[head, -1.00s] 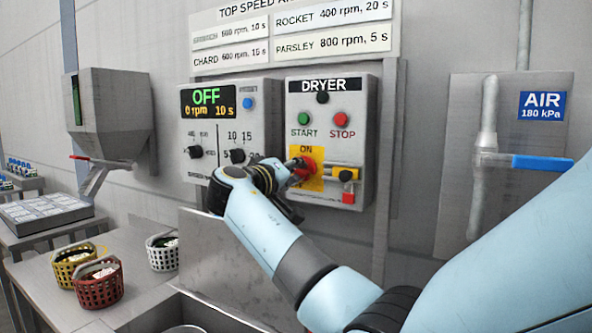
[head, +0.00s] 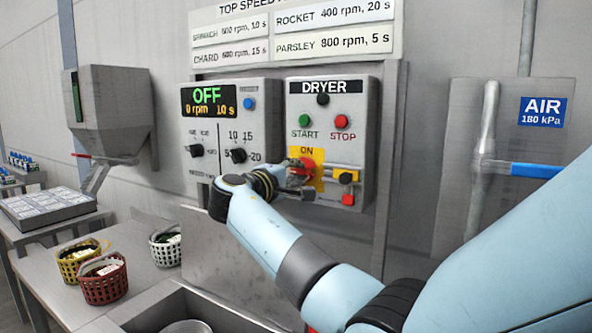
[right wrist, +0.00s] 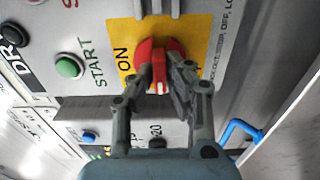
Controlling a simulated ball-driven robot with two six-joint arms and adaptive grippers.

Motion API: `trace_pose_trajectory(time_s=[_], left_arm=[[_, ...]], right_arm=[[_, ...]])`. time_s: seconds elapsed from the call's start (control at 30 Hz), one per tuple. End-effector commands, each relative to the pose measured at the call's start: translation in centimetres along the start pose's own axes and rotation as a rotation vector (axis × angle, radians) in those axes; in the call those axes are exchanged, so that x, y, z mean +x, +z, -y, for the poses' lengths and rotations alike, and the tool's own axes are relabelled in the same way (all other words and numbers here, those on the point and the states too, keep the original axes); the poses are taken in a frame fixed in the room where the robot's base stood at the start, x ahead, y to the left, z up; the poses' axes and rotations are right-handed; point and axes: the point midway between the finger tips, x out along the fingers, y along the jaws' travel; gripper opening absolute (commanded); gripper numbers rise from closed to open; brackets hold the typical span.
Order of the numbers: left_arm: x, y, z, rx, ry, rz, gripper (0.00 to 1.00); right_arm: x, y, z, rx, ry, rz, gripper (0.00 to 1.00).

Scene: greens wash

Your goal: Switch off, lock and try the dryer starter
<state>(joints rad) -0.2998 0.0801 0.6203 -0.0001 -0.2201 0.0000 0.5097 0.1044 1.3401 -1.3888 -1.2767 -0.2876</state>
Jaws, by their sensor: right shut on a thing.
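The dryer starter (head: 363,120) is a grey wall box with a yellow plate (head: 319,158) marked ON. My right gripper (head: 296,182) is shut on the red switch handle (right wrist: 170,50) on that plate, with a finger on each side of it. A yellow and black piece, perhaps the padlock (head: 346,177), sits on a bracket right of the plate, with a red part (head: 347,199) below. My left gripper is not in view.
Green START (head: 305,120) and red STOP (head: 342,121) buttons sit above the switch. The display panel (head: 215,99) at left reads OFF, 0 rpm. A blue air valve handle (head: 536,170) is at right. Baskets (head: 104,285) stand on the lower left bench, clear of my arm.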

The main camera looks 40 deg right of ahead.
Motion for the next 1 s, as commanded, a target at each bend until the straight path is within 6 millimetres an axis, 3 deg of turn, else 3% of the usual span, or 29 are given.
trace_pose_trajectory(time_s=[0.5,0.53,0.7,1.0], left_arm=[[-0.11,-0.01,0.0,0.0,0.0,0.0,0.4],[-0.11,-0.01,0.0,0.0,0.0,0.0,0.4],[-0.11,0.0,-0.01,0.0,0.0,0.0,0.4],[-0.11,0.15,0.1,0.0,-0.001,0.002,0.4]], right_arm=[[0.0,-0.04,0.0,-0.021,0.001,-0.002,0.0],[0.0,-0.04,0.0,-0.021,0.001,-0.002,0.14],[0.0,-0.03,0.01,-0.02,0.001,-0.001,0.35],[-0.27,-0.03,0.04,-0.019,0.0,-0.001,0.35]])
